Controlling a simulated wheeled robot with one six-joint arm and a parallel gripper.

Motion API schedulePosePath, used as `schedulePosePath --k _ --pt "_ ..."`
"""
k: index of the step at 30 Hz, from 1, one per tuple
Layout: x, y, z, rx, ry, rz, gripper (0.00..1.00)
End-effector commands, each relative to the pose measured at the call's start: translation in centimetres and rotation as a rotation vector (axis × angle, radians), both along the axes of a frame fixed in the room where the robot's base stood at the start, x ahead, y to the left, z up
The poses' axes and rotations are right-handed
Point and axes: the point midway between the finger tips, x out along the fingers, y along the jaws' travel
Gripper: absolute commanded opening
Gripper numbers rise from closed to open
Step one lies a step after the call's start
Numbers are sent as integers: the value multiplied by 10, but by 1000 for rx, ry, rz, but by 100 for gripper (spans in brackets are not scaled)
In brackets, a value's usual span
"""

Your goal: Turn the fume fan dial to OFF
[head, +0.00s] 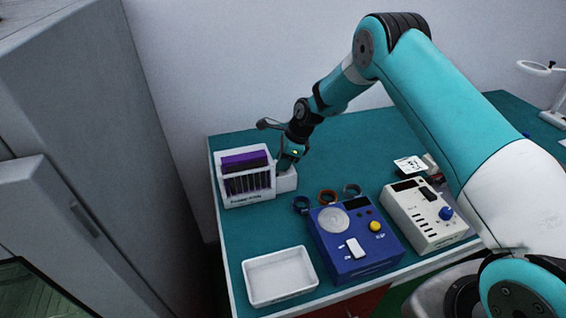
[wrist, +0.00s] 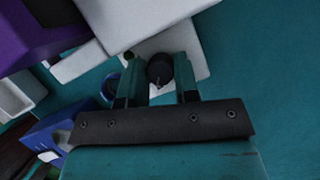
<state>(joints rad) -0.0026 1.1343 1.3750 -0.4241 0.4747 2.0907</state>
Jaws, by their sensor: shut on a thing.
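The fume fan dial is a dark round knob (wrist: 160,70) on a small white box (wrist: 203,62) in the wrist view. My gripper (wrist: 160,88) is shut on the knob, with one finger on either side of it. In the head view my gripper (head: 288,163) points down onto the white box (head: 287,182), beside the rack at the back left of the table. The knob is hidden there by my gripper. I cannot read the dial's markings or its setting.
A white rack (head: 248,198) with purple items stands directly left of the box. A blue device (head: 345,268), a beige device (head: 412,232), several small rings and a white tray (head: 279,278) are nearer the front. The green table (head: 345,143) is clear behind.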

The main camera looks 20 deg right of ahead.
Motion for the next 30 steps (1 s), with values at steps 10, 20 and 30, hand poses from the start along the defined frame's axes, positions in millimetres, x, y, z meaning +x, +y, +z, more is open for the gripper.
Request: schedulePosePath --k 10,20,30 --pt "2 0 -2 0 -1 314 5" --pt "3 0 -1 1 -2 629 5" --pt "3 0 1 0 -1 905 5"
